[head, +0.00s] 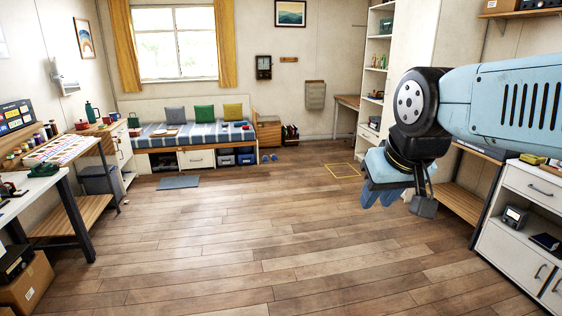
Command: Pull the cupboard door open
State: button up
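Several white cupboard fronts are in the head view, and I cannot tell which one the task means. At the lower right, a white cabinet (532,188) has a drawer on top, an open shelf, and doors (508,257) with dark handles below; these look shut. A white cupboard (122,143) stands by the left wall, and a white front (197,159) with a handle sits under the bench. My gripper (378,196) hangs in the air right of centre, pointing down, with blue fingers. It touches no cupboard. The finger gap is unclear from this angle.
The wooden floor (230,240) is clear through the middle. A workbench (72,205) and cardboard box (25,285) line the left. A cushioned bench (190,135) stands at the back, with a grey mat (178,182) before it. A tall shelf (377,80) stands behind my arm.

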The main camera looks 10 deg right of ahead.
aim_at(416, 23)
jog(key=z, duration=0.45)
jog(key=i, duration=1.15)
jog(key=z, duration=0.9)
jog(key=i, duration=1.4)
jog(key=z, duration=0.35)
jog(key=i, duration=1.35)
jog(key=u, duration=0.25)
jog(key=i, duration=1.4)
jog(key=u, duration=0.9)
jog(key=i, duration=1.15)
jog(key=u, duration=1)
jog(key=i, duration=1.1)
jog(key=u, duration=0.05)
